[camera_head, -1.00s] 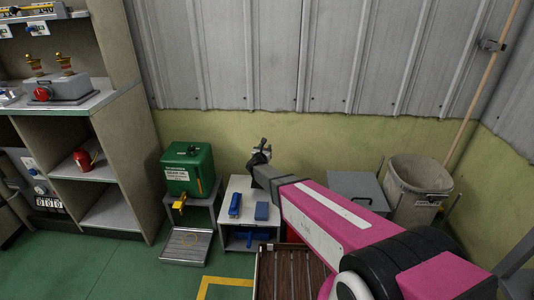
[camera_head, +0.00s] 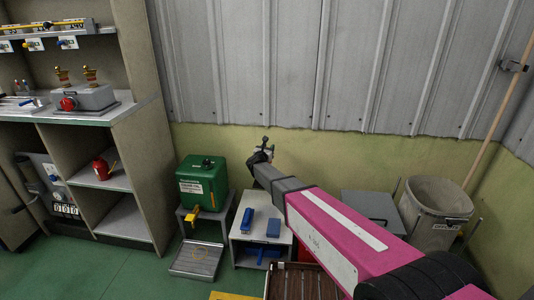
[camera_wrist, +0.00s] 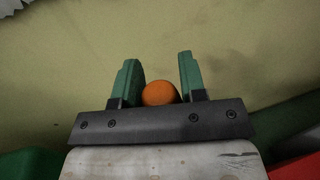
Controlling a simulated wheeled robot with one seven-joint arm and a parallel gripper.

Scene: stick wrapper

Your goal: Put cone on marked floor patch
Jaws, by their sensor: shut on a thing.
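My gripper (camera_head: 264,153) is raised near the yellow-green wall, above the small white table. In the wrist view my gripper (camera_wrist: 158,68) has its two green fingers around a rounded orange thing (camera_wrist: 160,93), which I take to be the cone. Only its rounded orange end shows, so its full shape and tilt are hidden. In the head view the cone cannot be made out. A strip of yellow floor marking (camera_head: 232,296) shows at the bottom edge, and the rest of the marked patch is out of view.
The small white table (camera_head: 246,232) holds a blue stapler-like thing (camera_head: 247,219) and a blue block (camera_head: 273,228). A green box (camera_head: 202,182) stands left of it on a stand. A brown slatted crate (camera_head: 300,284), a grey bin (camera_head: 436,207) and shelving (camera_head: 140,170) are nearby.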

